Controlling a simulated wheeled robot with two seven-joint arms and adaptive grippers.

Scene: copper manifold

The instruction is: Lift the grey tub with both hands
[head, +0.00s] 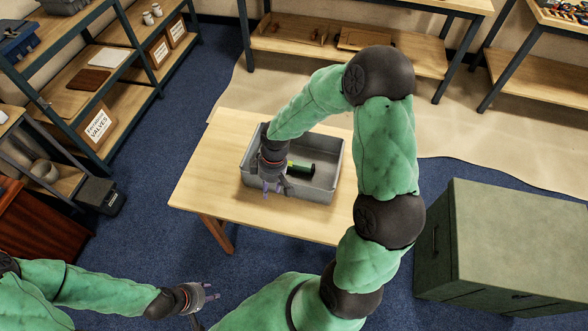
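The grey tub (318,194) is an open rectangular box on a light wooden table. A dark green cylindrical object with a yellow-green band (301,168) lies inside it. My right gripper (277,188) points down at the tub's near-left part, with its fingers apart. I cannot tell whether it touches the near wall or has the wall between its fingers. My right forearm and gripper hide part of the tub's far-left side. My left gripper (212,296) is open and empty, low at the bottom left, well short of the table and apart from the tub.
The wooden table (205,180) has bare top left of the tub. A green-grey cabinet (510,240) stands to the right. Shelves (110,60) with boxes stand at the left, and a wooden workbench (350,60) stands behind. Blue floor lies between.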

